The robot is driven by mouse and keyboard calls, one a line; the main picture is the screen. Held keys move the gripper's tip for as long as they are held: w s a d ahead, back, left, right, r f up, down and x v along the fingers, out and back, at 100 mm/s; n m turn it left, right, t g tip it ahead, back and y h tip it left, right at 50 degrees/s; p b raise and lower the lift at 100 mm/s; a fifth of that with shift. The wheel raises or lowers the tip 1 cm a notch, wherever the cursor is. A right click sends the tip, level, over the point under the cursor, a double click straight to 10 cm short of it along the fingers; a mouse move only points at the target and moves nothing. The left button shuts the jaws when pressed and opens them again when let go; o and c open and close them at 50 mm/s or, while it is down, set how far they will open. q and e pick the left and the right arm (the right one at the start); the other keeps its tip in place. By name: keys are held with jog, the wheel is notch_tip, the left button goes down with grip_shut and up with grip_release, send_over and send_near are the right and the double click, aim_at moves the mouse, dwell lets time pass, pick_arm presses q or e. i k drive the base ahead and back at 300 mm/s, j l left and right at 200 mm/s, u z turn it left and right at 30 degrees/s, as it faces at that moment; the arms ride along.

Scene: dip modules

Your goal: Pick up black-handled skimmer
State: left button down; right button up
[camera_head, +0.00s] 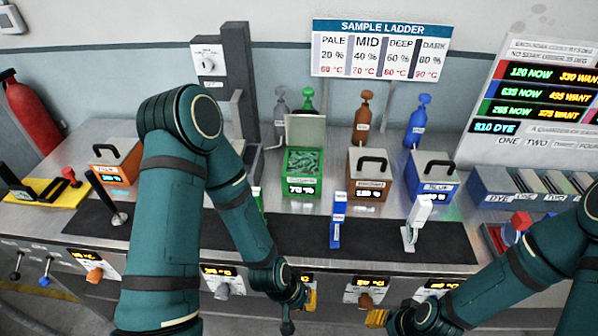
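The black-handled skimmer (105,196) is at the left end of the dark mat. Its black handle leans up and to the left, and its round silver end rests on the mat. My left gripper (297,308) hangs at the bench's front edge, well to the right of the skimmer, with my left arm between them. It holds nothing that I can see. My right gripper (378,318) is low at the bottom right of centre, with a yellow-orange tip showing. The opening of both grippers is unclear at this angle.
A blue tool (338,218) and a white tool (415,224) stand on the dark mat (375,240). Behind are an orange box (113,166), green bath (303,170), brown box (369,173) and blue box (431,177). Knobs (94,274) line the front panel.

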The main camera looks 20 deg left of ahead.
aim_at(121, 219)
jog(key=k+u, duration=0.1)
jog(key=u, duration=1.85)
jog(key=i+j, duration=0.35)
jog(key=j+u, duration=0.05)
jog(key=j, duration=0.05)
